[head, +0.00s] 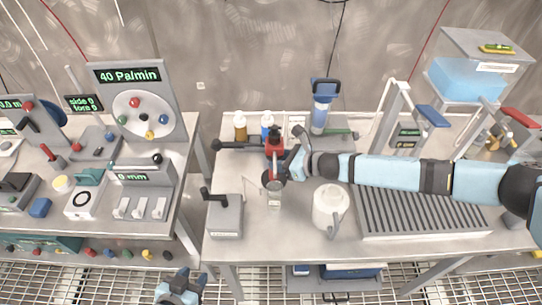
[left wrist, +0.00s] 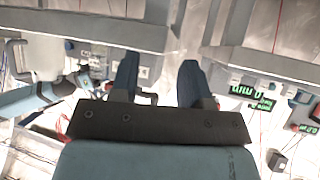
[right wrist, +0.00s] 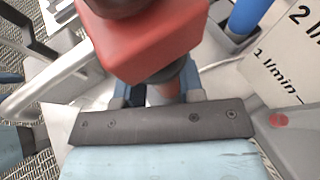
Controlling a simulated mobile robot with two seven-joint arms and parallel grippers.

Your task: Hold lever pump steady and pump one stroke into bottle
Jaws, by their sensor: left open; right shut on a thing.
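The lever pump (head: 275,146) has a red body and a black lever reaching left, and stands near the back of the right bench. In the right wrist view its red block (right wrist: 150,45) fills the top. My right gripper (head: 288,168) is shut on the pump, with its fingers on either side of the part below the red block. An amber bottle (head: 240,127) and a white-and-blue bottle (head: 267,125) stand behind the pump; I cannot tell which is the task's. My left gripper (head: 180,288) is low, in front of the benches, open and empty in the left wrist view (left wrist: 160,78).
A grey box with a black handle (head: 225,215) and a white pot (head: 330,207) stand nearer the front. A ribbed tray (head: 420,212) lies to the right, beneath my right arm. A gap separates this bench from the left one.

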